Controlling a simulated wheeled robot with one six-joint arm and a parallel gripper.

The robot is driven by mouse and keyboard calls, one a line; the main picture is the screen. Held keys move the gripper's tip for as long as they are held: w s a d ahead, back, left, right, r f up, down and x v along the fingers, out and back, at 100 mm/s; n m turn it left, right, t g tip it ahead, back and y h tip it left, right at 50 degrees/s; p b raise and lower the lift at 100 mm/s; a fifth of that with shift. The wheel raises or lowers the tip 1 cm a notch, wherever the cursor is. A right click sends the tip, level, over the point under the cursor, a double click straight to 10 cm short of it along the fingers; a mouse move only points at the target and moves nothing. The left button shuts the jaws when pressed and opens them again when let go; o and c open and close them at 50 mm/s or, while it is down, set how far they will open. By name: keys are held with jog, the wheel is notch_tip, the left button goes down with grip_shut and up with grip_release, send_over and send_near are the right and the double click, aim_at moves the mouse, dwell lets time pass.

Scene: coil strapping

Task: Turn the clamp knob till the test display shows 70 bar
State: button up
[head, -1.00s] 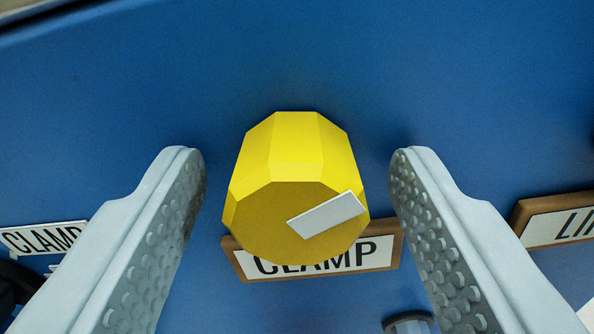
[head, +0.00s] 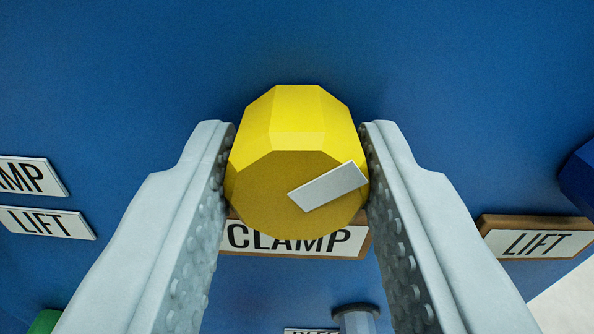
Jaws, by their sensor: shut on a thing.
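The yellow faceted clamp knob (head: 297,130) sticks out from the blue panel in the middle of the head view. A white pointer mark (head: 328,186) on its face slants up to the right. The CLAMP plate (head: 290,239) sits below the knob, partly covered by it. My gripper (head: 298,160) is shut on the knob, with one grey studded finger against its left side and one against its right. The test display is not in view.
A LIFT plate (head: 535,243) is at the right, with part of a dark blue knob (head: 580,182) above it. Small labels, one reading LIFT (head: 46,222), are at the left. A green part (head: 44,322) and a blue-grey cylinder (head: 356,319) show at the bottom edge.

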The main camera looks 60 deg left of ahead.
jog(key=o, duration=1)
jog(key=shift+d, duration=0.1)
jog(key=v, duration=1.7)
jog(key=shift+s+d, duration=0.1)
jog(key=shift+s, duration=0.1)
